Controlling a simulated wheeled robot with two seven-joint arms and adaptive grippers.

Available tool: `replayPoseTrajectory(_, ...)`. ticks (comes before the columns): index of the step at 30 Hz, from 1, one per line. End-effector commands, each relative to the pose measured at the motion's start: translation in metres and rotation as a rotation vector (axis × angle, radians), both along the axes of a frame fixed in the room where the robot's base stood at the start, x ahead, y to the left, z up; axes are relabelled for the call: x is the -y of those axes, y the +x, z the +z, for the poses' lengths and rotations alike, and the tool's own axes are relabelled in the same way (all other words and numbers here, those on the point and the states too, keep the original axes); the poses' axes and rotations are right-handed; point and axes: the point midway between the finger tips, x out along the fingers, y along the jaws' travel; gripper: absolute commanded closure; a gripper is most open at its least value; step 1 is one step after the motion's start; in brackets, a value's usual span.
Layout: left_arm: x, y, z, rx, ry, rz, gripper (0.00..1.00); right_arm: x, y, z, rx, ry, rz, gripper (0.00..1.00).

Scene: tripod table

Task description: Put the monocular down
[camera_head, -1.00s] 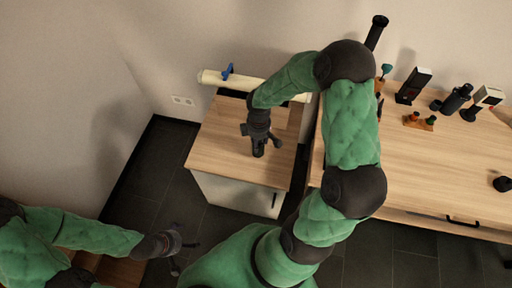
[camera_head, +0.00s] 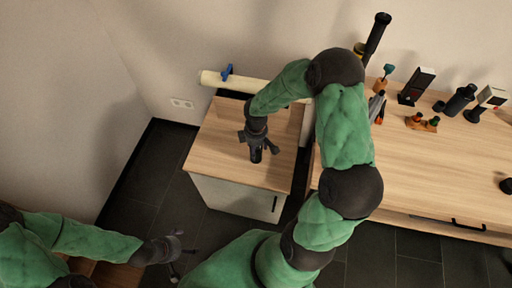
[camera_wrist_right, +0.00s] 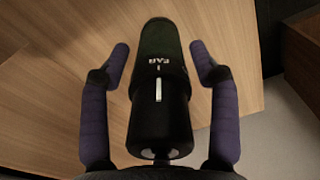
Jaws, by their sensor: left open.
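The monocular (camera_wrist_right: 160,95) is a dark cylinder with "FAR" lettering and a pale mark. In the right wrist view it lies between the two purple-padded fingers of my right gripper (camera_wrist_right: 158,58), with a gap on each side. In the head view the monocular (camera_head: 256,155) appears upright at the small wooden cabinet top (camera_head: 215,150), below my right gripper (camera_head: 258,142). Whether its lower end touches the top cannot be seen clearly. My right gripper is open around it. My left gripper (camera_head: 182,253) is open and empty, low at the lower left.
The long table (camera_head: 450,165) at right carries a black device (camera_head: 415,86), a dark cylindrical item (camera_head: 460,98) and small tools. The cabinet top's front and left are clear.

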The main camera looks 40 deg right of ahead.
Motion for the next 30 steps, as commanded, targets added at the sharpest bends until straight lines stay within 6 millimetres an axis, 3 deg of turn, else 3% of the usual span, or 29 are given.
replayPoseTrajectory(10, 0.000, 0.000, 0.001, 0.000, 0.000, 0.000, 0.07, 0.000, 0.000, 0.001, 0.000, 0.000, 0.000, 0.30)
replayPoseTrajectory(14, 0.000, 0.000, 0.006, 0.000, 0.000, 0.000, 0.07, 0.000, 0.000, 0.010, 0.001, 0.000, 0.000, 0.30)
replayPoseTrajectory(30, 0.000, 0.000, 0.051, 0.000, 0.000, 0.000, 0.07, 0.000, 0.000, 0.108, 0.002, -0.001, 0.001, 0.30)
